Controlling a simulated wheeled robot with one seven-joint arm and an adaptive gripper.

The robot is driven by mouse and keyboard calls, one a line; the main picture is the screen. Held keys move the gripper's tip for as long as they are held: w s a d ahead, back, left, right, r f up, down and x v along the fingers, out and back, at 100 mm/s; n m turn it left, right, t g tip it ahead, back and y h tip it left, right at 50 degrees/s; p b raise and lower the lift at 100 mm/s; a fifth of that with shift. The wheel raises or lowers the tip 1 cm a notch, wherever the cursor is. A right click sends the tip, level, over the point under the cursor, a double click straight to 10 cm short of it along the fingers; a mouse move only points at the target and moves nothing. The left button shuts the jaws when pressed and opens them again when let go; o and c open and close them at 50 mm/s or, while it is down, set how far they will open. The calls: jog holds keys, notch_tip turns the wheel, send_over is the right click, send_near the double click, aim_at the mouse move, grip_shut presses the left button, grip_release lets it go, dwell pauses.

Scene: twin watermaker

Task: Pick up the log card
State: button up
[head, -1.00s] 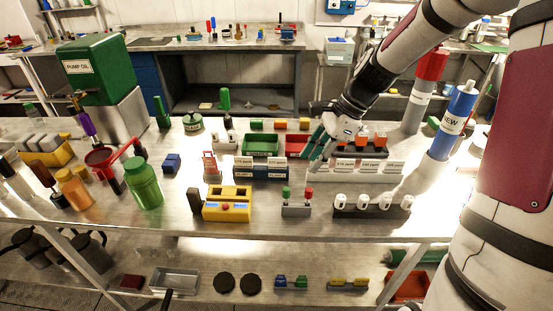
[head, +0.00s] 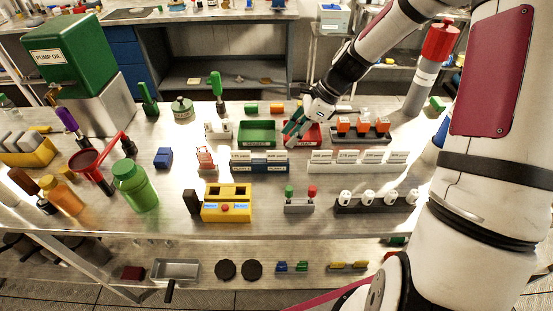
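No card can be read clearly as the log card. A blue card holder (head: 260,167) at mid-table carries a row of small white cards (head: 242,156) along its top. A white rack (head: 352,168) to its right carries more white labelled cards (head: 321,156), some seemingly marked in ppm. My gripper (head: 288,137), with teal fingers, is above the red scrap tray (head: 313,137), behind and right of the blue holder. Its fingers look apart, with nothing visible between them. It covers the left part of the red tray.
A green tray (head: 257,141) is left of the red one. A yellow device (head: 227,211), a small stand with green and red knobs (head: 299,206) and a black rack of white cups (head: 375,205) stand in front. An orange-topped rack (head: 360,135) is right of my gripper. Bare table lies along the front.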

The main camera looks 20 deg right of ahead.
aim_at(278, 151)
jog(key=x, duration=0.8)
jog(key=shift+a+p, duration=0.15)
jog(key=shift+p, duration=0.15)
grip_shut()
